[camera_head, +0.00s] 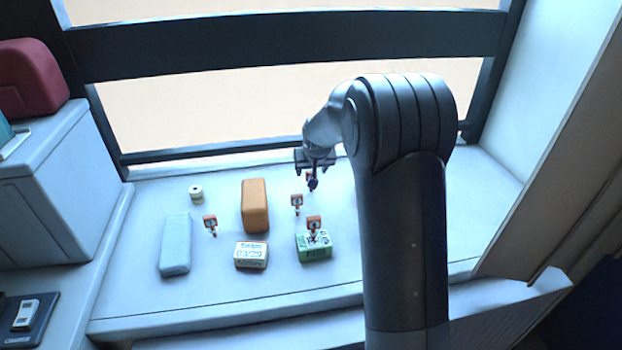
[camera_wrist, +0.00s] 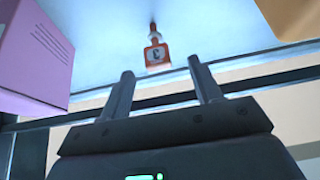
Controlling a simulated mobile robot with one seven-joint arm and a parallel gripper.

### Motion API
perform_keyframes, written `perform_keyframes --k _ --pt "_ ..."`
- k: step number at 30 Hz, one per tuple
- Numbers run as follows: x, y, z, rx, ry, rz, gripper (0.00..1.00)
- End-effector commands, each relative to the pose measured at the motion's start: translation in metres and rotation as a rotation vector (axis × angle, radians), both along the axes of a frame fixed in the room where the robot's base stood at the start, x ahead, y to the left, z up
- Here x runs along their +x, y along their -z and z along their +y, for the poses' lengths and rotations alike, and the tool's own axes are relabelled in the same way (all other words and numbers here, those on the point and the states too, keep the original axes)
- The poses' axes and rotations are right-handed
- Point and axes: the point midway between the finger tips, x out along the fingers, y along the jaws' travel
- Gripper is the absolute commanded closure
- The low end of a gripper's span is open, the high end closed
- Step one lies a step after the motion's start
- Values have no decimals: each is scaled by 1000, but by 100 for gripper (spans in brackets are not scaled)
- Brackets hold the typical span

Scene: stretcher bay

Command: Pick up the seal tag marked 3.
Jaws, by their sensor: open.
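In the wrist view an orange-red seal tag (camera_wrist: 157,55) with a white face hangs upside down in the picture; its dark mark looks like a 3. My gripper (camera_wrist: 160,70) is open and empty, with the tag beyond and between its two fingertips. In the head view my gripper (camera_head: 313,182) is over the far part of the counter, and a seal tag (camera_head: 308,178) is partly hidden by it. Other orange tags stand at the middle (camera_head: 296,203), at the left (camera_head: 210,224) and by the green box (camera_head: 314,225). Their marks are too small to read there.
On the counter (camera_head: 130,290) are an orange block (camera_head: 255,205), a pale blue block (camera_head: 175,245), a white box (camera_head: 251,255), a green box (camera_head: 314,248) and a small roll (camera_head: 196,193). A pink box (camera_wrist: 45,50) stands at left in the wrist view. My arm hides the counter's right part.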

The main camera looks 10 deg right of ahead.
Motion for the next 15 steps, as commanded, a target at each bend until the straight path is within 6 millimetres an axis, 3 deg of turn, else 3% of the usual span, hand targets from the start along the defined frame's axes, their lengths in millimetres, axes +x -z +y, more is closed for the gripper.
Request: perform_keyframes --k 3,15 --pt "9 17 0 0 0 2 42" --pt "28 48 -4 0 1 3 42"
